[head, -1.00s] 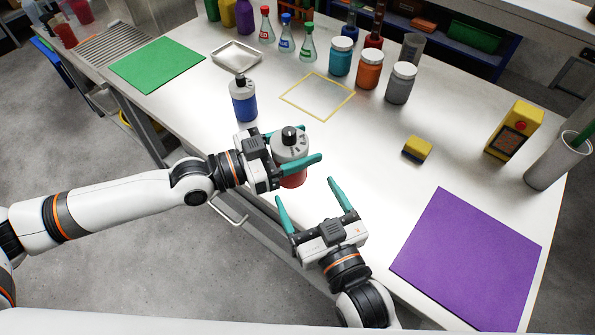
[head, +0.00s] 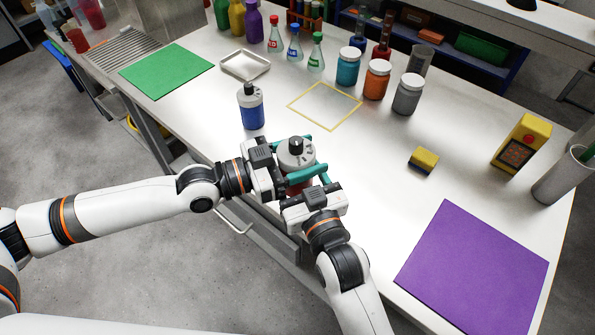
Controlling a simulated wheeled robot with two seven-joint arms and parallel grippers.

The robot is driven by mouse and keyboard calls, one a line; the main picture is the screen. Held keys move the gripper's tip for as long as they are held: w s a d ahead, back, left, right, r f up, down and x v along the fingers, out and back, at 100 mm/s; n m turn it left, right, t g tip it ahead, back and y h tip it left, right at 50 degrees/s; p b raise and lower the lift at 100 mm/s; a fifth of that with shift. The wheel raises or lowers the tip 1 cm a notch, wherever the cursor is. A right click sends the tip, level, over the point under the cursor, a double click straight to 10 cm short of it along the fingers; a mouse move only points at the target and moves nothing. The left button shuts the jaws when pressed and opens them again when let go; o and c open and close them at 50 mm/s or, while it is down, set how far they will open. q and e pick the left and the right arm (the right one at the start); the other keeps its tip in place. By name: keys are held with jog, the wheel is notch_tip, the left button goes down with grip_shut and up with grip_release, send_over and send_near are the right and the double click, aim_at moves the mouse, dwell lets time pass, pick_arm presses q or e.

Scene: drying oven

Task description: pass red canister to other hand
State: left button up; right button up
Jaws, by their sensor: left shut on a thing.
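The red canister (head: 296,152) has a grey top with a black cap, and a little of its red body shows below. It is upright near the table's front edge. My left gripper (head: 308,155) is shut on it from the left, with teal fingers on either side of it. My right gripper (head: 304,182) is close against the canister from the front right. Its fingers overlap the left gripper's lower finger and the canister's lower body, so whether they grip it is hidden.
A blue bottle (head: 251,108) stands just behind the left gripper. A yellow square outline (head: 325,125) lies behind the canister. A sponge (head: 423,160) and a purple mat (head: 475,265) lie to the right. Jars (head: 376,82) stand farther back. The table between canister and sponge is clear.

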jog(key=c, duration=0.6)
pick_arm(q)
jog(key=o, duration=1.1)
pick_arm(e)
jog(key=shift+c, duration=0.3)
pick_arm(q)
jog(key=shift+a, duration=0.1)
